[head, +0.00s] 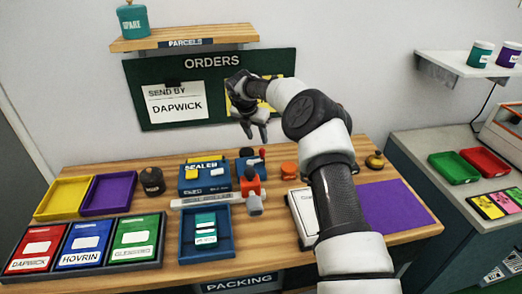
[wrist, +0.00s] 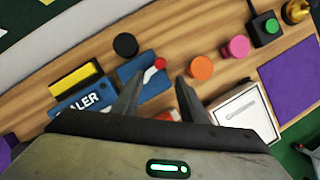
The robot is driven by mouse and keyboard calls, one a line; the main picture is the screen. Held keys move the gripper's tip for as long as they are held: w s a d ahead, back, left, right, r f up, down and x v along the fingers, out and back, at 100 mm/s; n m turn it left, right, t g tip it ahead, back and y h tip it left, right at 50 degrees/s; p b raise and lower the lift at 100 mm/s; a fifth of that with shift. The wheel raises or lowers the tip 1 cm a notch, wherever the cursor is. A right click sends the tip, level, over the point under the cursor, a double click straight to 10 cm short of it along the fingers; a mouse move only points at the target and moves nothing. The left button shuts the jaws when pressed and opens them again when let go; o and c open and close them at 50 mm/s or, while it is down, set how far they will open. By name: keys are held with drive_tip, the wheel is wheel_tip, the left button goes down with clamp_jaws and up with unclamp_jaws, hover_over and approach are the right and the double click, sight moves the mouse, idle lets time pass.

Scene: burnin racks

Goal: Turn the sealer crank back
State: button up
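The sealer (head: 205,176) is a blue box with a yellow strip and a "SEALER" label, standing on the wooden table. It also shows in the wrist view (wrist: 82,104), partly cut off by my gripper body. The crank's red knob (wrist: 160,64) sits on a short pale arm over the blue part at the sealer's right end. In the head view a small red knob (head: 262,152) shows there. My gripper (head: 256,136) is open and empty, raised above the table. In the wrist view the knob shows between and beyond my two spread fingertips (wrist: 160,88), apart from them.
A red-and-grey tool (head: 252,186) stands right of the sealer, close to it. A black cylinder (wrist: 125,45), an orange one (wrist: 201,67) and a pink one (wrist: 238,46) stand nearby. A blue tray (head: 187,250) lies in front. The orders board (head: 212,62) is behind my gripper.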

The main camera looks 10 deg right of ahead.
sight(261, 150)
drive_tip(key=x, duration=1)
clamp_jaws()
